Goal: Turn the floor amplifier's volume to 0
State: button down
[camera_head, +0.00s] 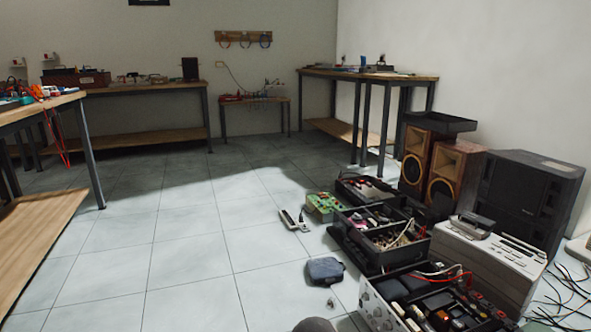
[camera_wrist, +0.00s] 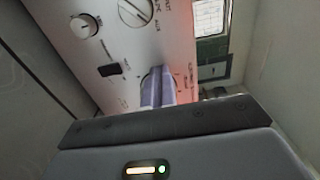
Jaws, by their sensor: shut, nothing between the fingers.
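The amplifier's pale control panel (camera_wrist: 110,45) fills the upper middle of the wrist view at a tilt. A large round knob (camera_wrist: 135,11) is at its top, a smaller knob (camera_wrist: 84,26) at the left and a dark rectangular switch (camera_wrist: 110,70) below. My gripper (camera_wrist: 159,86) is shut and empty, its fingers over another round dial, which they partly hide. Whether they touch it is unclear. In the head view a pale front with knobs (camera_head: 372,302) shows at the bottom right; my gripper is not clearly visible there.
Open cases of parts (camera_head: 385,240), speakers (camera_head: 452,176), a dark cabinet (camera_head: 528,205) and a pale device (camera_head: 490,250) crowd the right. A small dark pouch (camera_head: 325,270) and a power strip (camera_head: 294,221) lie on the floor. Open floor (camera_head: 190,250) is at the left.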

jog(key=shift+f, duration=0.8)
jog(key=v, duration=0.6)
jog(key=shift+w+a, duration=0.2)
jog(key=shift+w, duration=0.2)
